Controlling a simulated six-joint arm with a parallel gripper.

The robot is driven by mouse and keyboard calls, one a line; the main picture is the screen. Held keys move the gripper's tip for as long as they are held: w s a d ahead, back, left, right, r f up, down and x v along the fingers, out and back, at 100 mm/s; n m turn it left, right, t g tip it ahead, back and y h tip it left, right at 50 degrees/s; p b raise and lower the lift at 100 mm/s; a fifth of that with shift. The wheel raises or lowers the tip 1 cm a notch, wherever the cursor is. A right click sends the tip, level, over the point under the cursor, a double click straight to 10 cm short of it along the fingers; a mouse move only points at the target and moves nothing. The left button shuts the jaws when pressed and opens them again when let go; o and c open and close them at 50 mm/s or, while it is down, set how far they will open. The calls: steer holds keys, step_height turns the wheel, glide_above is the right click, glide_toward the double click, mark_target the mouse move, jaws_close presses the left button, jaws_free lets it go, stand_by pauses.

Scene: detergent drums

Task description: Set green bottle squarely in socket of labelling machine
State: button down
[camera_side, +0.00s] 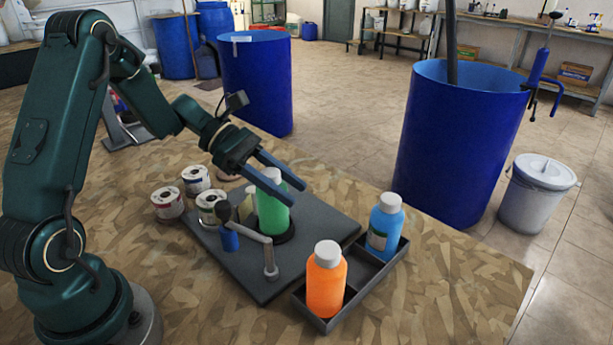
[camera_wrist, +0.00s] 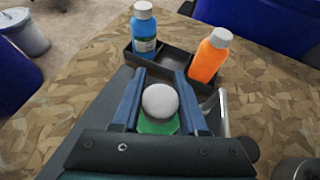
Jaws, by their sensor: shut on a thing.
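The green bottle (camera_side: 272,208) with a white cap stands upright, as far as I can see, at the round dark socket (camera_side: 284,236) of the labelling machine (camera_side: 262,285), a dark flat plate with rollers. My gripper (camera_side: 284,174) is shut on the bottle near its cap, one finger on each side. In the wrist view the cap (camera_wrist: 160,101) lies between the fingers, with green below it. The bottle's base meets the dark ring, but I cannot tell whether it is fully seated. The socket is hidden in the wrist view.
A dark tray (camera_side: 360,284) beside the machine holds an orange bottle (camera_side: 326,280) and a blue bottle (camera_side: 384,226). A metal arm (camera_side: 262,237) and blue roller (camera_side: 229,238) stand close to the green bottle. Several label rolls (camera_side: 167,203) lie left of it. Blue drums (camera_side: 458,140) stand beyond the table.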

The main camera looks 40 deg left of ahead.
mark_target(264, 171)
stand_by(0.3)
steer(key=shift+c, duration=1.8)
jaws_free()
steer(key=shift+v, duration=2.5)
